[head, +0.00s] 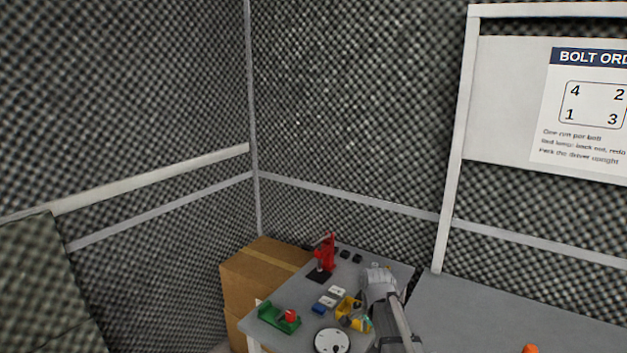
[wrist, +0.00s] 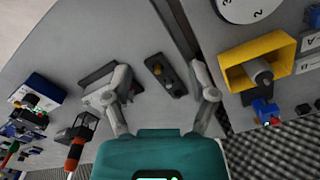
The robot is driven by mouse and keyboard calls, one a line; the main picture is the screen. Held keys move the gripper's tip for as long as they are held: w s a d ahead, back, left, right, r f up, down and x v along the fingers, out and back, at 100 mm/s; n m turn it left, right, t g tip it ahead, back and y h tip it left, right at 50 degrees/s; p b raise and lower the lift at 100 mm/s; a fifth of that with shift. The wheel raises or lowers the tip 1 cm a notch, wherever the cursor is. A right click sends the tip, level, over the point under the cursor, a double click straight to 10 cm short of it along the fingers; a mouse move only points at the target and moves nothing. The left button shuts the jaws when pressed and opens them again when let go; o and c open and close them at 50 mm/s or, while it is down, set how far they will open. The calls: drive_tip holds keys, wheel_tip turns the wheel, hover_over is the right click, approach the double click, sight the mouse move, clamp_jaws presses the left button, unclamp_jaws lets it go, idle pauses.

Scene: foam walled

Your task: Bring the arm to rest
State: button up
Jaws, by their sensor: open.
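My gripper (wrist: 162,78) shows in the wrist view with its two grey fingers spread apart and nothing held between them. Past the fingers, on a grey work surface, is a small dark plate with knobs (wrist: 165,74). A grey block (wrist: 98,78) is beside the left finger in the picture; I cannot tell whether they touch. In the head view my grey arm is over the right part of the small table (head: 259,322), right of a yellow holder (head: 346,304).
The table carries a red stand (head: 327,257), a green tray (head: 272,318), a blue block (head: 319,309) and a white dial (head: 332,341). Cardboard boxes (head: 258,268) stand behind its left side. A grey bench (head: 500,310) is at right. The wrist view shows an orange-handled tool (wrist: 76,150).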

drive_tip(key=s+n, duration=1.2)
drive_tip(key=s, duration=0.2)
drive_tip(key=shift+d, duration=0.35)
drive_tip(key=shift+s, duration=0.1)
idle(0.3)
